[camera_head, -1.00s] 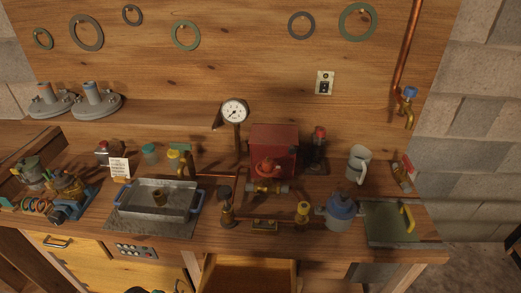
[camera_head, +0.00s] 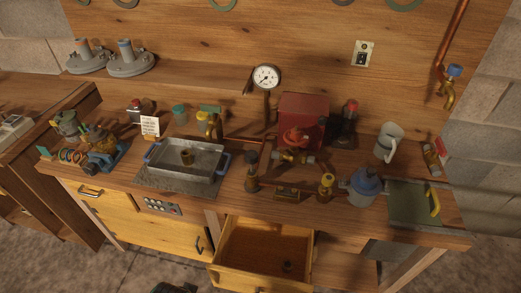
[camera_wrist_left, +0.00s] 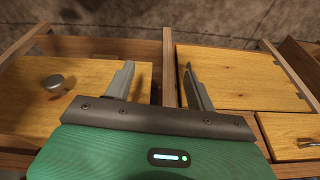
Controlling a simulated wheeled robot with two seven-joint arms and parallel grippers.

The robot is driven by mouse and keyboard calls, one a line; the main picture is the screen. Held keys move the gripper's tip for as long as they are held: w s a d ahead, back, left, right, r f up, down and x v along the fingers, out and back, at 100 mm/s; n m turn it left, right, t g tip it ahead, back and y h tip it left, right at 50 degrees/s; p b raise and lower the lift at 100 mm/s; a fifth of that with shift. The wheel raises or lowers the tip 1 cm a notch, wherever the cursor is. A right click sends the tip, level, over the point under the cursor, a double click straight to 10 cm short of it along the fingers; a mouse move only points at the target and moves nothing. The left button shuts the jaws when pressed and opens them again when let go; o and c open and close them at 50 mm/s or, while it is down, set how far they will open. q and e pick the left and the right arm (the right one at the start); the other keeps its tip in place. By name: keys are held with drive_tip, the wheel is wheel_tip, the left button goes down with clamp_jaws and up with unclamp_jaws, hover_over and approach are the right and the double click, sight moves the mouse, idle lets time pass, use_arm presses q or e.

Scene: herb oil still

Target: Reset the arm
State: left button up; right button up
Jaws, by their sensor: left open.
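My left gripper (camera_wrist_left: 158,70) is open in the left wrist view. Its two grey fingers stand apart with nothing between them but the view of a wooden divider behind. A dark part, likely of my left arm, just shows at the bottom edge of the head view. My right gripper is in neither view.
The bench holds a metal tray (camera_head: 204,173), red box (camera_head: 304,108), blue-lidded jar (camera_head: 362,190) and mug (camera_head: 389,142).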

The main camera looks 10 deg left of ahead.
use_arm(q)
drive_tip(key=s+f+g, duration=0.1)
drive_tip(key=s+f, duration=0.2)
drive_tip(key=f, duration=0.9)
drive_tip(key=s+f, duration=0.3)
drive_tip(key=f, duration=0.8)
drive_tip(key=s+a+f+g, duration=0.1)
drive_tip(key=s+a+f, duration=0.2)
drive_tip(key=s+f, duration=1.1)
drive_tip(key=shift+s+a+f, duration=0.15)
drive_tip(key=shift+s+a, duration=0.25)
drive_tip(key=shift+s, duration=0.7)
